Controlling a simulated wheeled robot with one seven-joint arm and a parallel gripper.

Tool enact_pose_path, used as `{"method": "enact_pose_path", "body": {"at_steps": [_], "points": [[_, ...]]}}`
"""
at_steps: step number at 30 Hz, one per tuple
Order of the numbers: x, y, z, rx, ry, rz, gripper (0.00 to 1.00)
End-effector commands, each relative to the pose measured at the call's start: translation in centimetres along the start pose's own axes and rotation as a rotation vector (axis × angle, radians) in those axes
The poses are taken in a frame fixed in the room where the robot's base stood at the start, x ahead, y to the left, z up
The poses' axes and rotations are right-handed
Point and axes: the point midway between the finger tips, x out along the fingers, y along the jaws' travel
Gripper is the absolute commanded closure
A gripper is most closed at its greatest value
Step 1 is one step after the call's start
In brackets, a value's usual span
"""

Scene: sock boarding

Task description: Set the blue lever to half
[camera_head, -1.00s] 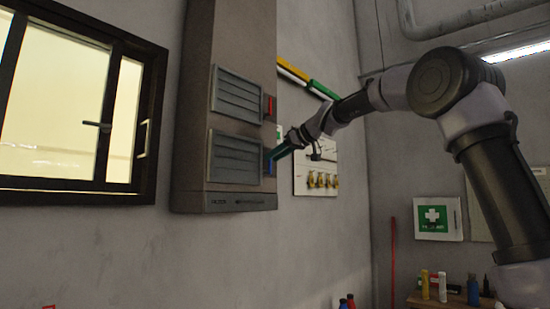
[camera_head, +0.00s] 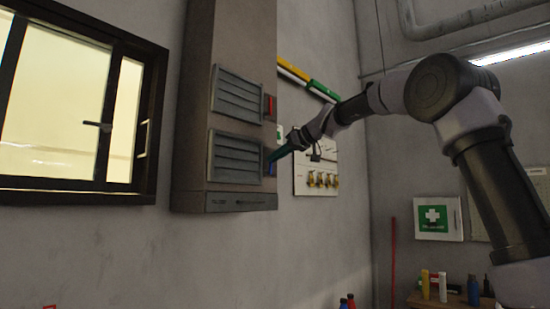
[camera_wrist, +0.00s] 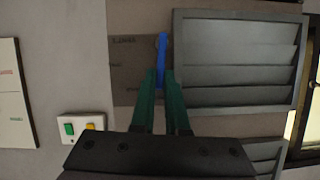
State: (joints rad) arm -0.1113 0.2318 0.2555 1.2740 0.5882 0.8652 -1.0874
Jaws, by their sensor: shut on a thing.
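The blue lever (camera_wrist: 162,56) is on the side of a tall grey-brown cabinet (camera_head: 230,40), beside the lower louvred vent (camera_head: 235,158). In the wrist view it is a narrow upright blue bar in front of a darker plate (camera_wrist: 128,75) with small lettering too blurred to read. My gripper (camera_wrist: 163,78) has green fingers shut on the blue lever's lower part; they also show at the lever in the head view (camera_head: 277,155). The fingers hide part of the lever. I cannot read its exact setting.
A red lever (camera_head: 269,106) sits above, beside the upper vent (camera_head: 238,95). A panel with several brass valves (camera_head: 321,181) hangs to the right. A small box with green and yellow buttons (camera_wrist: 84,127) is near the gripper. A window (camera_head: 70,110) is left.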

Motion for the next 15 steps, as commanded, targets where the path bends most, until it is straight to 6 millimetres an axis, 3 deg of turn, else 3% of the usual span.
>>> {"method": "enact_pose_path", "body": {"at_steps": [15], "points": [[0.1, 2.1, 0.4, 0.338, -0.001, -0.138, 1.00]]}}
